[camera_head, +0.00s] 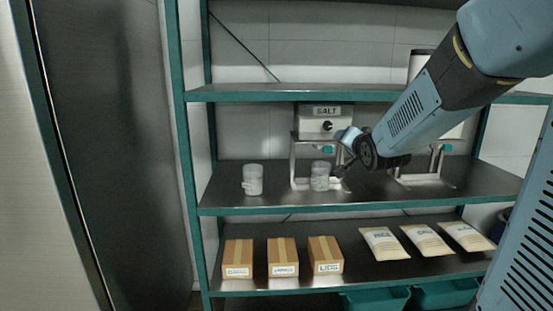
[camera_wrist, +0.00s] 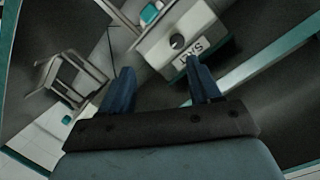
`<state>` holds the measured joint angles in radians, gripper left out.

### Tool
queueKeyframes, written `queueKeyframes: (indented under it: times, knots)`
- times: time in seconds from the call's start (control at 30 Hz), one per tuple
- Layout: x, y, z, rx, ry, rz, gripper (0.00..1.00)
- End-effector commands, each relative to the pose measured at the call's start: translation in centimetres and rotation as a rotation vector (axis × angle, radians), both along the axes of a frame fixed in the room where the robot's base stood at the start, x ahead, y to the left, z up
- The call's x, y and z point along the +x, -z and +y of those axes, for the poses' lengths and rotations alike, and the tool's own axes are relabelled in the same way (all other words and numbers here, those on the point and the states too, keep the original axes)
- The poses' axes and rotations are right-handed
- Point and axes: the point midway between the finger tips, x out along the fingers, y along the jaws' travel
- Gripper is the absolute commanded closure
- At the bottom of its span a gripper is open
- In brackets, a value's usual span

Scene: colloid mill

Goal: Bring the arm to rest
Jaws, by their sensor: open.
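My arm (camera_head: 415,112) reaches in from the upper right of the head view. My gripper (camera_head: 345,155) is by the middle shelf, in front of the right side of the SALT dispenser (camera_head: 318,122). In the wrist view my gripper's two fingers (camera_wrist: 162,82) stand wide apart with nothing between them. The SALT dispenser with its dark knob (camera_wrist: 177,41) lies beyond the fingertips there, tilted in the picture. A clear cup (camera_head: 320,184) stands under the dispenser, close to my gripper in the picture; I cannot tell whether they touch.
Another clear cup (camera_head: 252,180) stands on the middle shelf (camera_head: 225,200) at left. A second dispenser stand (camera_head: 432,172) is partly behind my arm. The upper shelf edge (camera_head: 270,96) runs close above. Boxes (camera_head: 283,257) and bags (camera_head: 385,243) fill the lower shelf.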

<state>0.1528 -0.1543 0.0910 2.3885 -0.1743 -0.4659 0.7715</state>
Motion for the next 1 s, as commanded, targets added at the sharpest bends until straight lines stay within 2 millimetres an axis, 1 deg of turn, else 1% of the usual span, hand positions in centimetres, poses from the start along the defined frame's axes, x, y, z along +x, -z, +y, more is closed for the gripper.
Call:
queueKeyframes:
  times: [0.03, 0.17, 0.37, 0.57, 0.6, 0.7, 0.8, 0.83, 0.9, 1.0]
  knots:
    - [-1.4, -0.4, 0.1, -0.041, 0.002, 0.039, 0.37]
    - [-5.3, 0.1, 0.0, -0.147, 0.001, 0.174, 0.37]
    - [-12.1, 1.0, 0.1, -0.287, -0.045, 0.383, 0.37]
    - [-19.8, 2.2, 0.6, -0.402, -0.146, 0.588, 0.37]
    - [-21.4, 2.5, 0.7, -0.420, -0.172, 0.626, 0.37]
    - [-25.1, 3.1, 1.0, -0.462, -0.239, 0.711, 0.37]
    - [-28.0, 3.6, 1.2, -0.489, -0.300, 0.776, 0.37]
    - [-28.7, 3.7, 1.3, -0.496, -0.316, 0.791, 0.37]
    - [-29.9, 3.9, 1.4, -0.507, -0.344, 0.817, 0.37]
    - [-30.9, 4.1, 1.5, -0.515, -0.366, 0.838, 0.37]
